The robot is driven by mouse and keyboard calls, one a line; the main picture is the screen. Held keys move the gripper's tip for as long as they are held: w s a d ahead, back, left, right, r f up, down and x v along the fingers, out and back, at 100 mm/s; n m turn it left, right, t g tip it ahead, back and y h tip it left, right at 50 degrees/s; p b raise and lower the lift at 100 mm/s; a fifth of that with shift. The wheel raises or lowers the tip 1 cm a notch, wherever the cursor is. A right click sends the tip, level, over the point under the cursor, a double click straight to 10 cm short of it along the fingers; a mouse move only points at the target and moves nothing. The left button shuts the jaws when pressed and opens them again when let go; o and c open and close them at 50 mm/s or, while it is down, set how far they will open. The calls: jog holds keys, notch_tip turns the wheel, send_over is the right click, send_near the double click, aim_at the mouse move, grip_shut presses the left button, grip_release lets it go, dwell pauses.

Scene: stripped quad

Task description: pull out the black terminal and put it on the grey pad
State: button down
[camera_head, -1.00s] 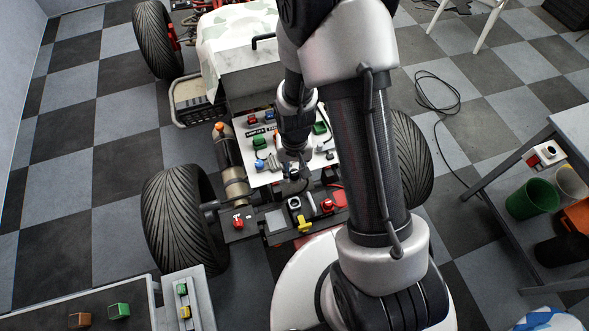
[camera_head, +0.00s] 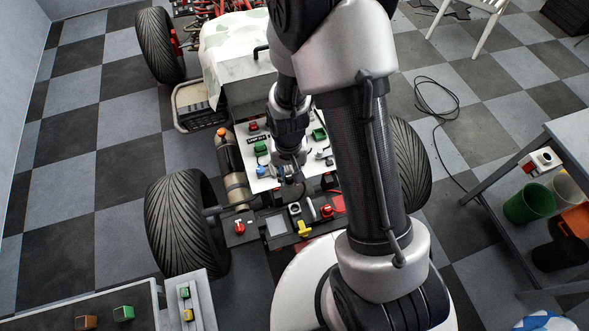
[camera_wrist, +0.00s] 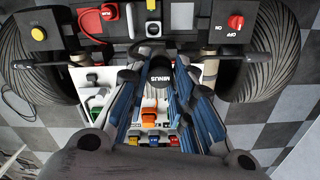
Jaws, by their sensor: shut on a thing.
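The black terminal, a round cap marked MINUS (camera_wrist: 160,70), sits between the fingertips of my gripper (camera_wrist: 160,78) in the wrist view. My gripper is shut on it. In the head view my gripper (camera_head: 287,174) is over the near edge of the white board on the vehicle, and the terminal cannot be made out there. I cannot tell whether the terminal is still seated in a socket. The grey pad (camera_head: 277,224) is a pale square on the dark crossbar, nearer the camera than my gripper. It looks bare.
A red knob (camera_head: 239,227) stands left of the pad. A white-topped socket (camera_head: 294,209), a yellow handle (camera_head: 304,229) and a red part (camera_head: 326,211) stand right of it. The white board (camera_head: 262,184) carries several coloured connectors. A big tyre (camera_head: 184,222) flanks the crossbar.

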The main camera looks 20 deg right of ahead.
jog(key=s+a, duration=0.2)
jog(key=a, duration=0.4)
jog(key=shift+a, duration=0.15)
jog(key=shift+f, duration=0.1)
notch_tip(320, 180, down, 22)
jog(key=b, duration=1.6)
jog(key=shift+f, duration=2)
jog(key=shift+f, duration=0.5)
jog(key=c, duration=1.3)
grip_release()
